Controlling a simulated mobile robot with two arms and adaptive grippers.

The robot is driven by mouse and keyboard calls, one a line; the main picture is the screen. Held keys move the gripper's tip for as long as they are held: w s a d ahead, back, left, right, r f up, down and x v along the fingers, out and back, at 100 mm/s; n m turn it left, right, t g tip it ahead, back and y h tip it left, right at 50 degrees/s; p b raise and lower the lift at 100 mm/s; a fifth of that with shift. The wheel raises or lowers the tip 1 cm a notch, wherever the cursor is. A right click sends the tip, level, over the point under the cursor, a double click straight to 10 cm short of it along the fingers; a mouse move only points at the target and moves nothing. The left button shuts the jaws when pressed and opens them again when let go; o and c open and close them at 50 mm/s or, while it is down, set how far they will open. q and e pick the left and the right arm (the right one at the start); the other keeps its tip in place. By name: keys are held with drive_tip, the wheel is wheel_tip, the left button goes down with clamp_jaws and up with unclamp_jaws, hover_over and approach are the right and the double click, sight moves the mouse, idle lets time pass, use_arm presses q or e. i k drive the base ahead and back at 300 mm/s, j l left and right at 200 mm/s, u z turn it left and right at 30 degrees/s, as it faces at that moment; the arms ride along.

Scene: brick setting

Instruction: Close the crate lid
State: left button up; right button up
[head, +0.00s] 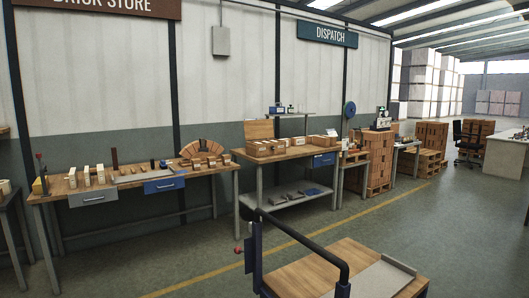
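No crate lid can be made out for certain. On the middle workbench (300,156) under the dispatch sign, an upright tan wooden panel (258,129) stands at the back left. Low tan boxes or a shallow crate (268,148) sit in front of it. I cannot tell whether the panel is a raised lid joined to them. Another small box (322,140) stands at the bench's right. Neither of my grippers is in view.
A trolley with a wooden top (320,270) and dark handle (305,240) stands in the near foreground. Pallets of bricks (378,160) and a chair (470,142) are at right. Open floor (440,220) lies right of the yellow line.

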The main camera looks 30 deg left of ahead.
sight(263, 128)
drive_tip(key=i+j+u, duration=0.95)
drive_tip(key=u, duration=0.15)
drive_tip(key=i+j+u, duration=0.15)
drive_tip(key=i+u, duration=0.8)
drive_tip(key=i+z, duration=0.15)
drive_tip(key=i, duration=0.45)
drive_tip(key=i+j+z, duration=0.15)
drive_tip(key=i, duration=0.4)
drive_tip(key=i+j+z, duration=0.15)
drive_tip(key=i, duration=0.4)
drive_tip(key=i+l+z, duration=0.2)
drive_tip(key=i+z, duration=0.25)
drive_tip(key=i+l+z, duration=0.15)
drive_tip(key=i+z, duration=0.5)
drive_tip(key=z, duration=0.2)
drive_tip(key=i+j+z, duration=0.2)
drive_tip(key=i+z, duration=0.25)
drive_tip(key=k, duration=0.05)
